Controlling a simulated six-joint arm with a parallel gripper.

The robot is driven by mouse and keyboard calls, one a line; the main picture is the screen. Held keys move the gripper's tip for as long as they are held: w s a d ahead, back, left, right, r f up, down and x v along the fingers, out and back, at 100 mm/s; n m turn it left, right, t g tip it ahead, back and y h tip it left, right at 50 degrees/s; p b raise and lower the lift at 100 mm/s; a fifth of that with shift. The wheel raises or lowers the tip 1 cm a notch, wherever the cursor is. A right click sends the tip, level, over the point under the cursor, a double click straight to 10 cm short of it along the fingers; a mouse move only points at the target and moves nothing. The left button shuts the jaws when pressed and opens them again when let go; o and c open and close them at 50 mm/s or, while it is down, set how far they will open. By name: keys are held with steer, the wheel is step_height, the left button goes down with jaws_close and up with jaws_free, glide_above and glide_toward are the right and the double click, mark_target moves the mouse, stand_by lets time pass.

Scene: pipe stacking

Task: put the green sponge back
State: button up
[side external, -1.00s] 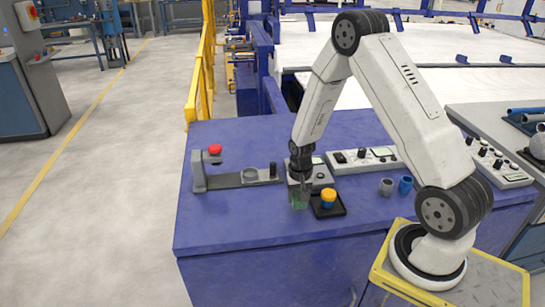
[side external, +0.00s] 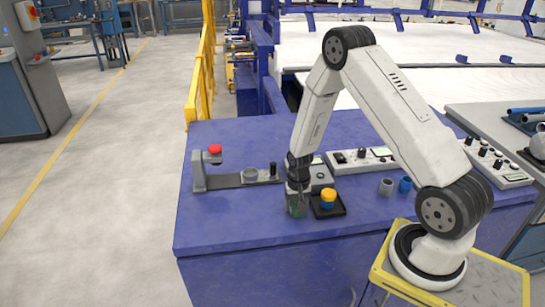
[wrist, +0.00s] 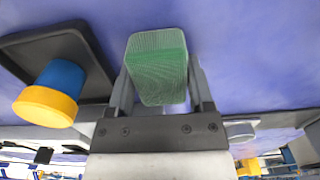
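My gripper (side external: 296,205) points down over the blue table, left of a black tray. It is shut on the green sponge (wrist: 158,68), which shows between its two fingers in the wrist view. In the side external view the sponge (side external: 295,209) is small and partly hidden by the fingers. It is low, at or just above the table; I cannot tell whether it touches.
A blue cylinder with a yellow top (side external: 328,198) stands on the black tray (side external: 330,212), close right of my gripper. A grey fixture with a red knob (side external: 214,149) stands left. Grey (side external: 386,187) and blue (side external: 405,185) pipe pieces stand right. The table's front left is clear.

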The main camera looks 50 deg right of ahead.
steer(key=o, duration=0.4)
steer(key=shift+c, duration=0.2)
steer(key=shift+r, duration=0.2)
step_height(320, 180, up, 12)
stand_by(0.6)
steer(key=shift+a, duration=0.1)
stand_by(0.4)
steer(key=s+a+r+n+t, duration=0.1)
steer(key=s+a+r+n, duration=0.3)
steer(key=a, duration=0.3)
steer(key=s+a+r+n+t, duration=0.1)
steer(key=s+a+r+n, duration=0.3)
steer(key=a, duration=0.4)
steer(key=shift+a+n+t, duration=0.15)
steer(key=shift+n+t, duration=0.15)
steer(key=shift+n, duration=0.2)
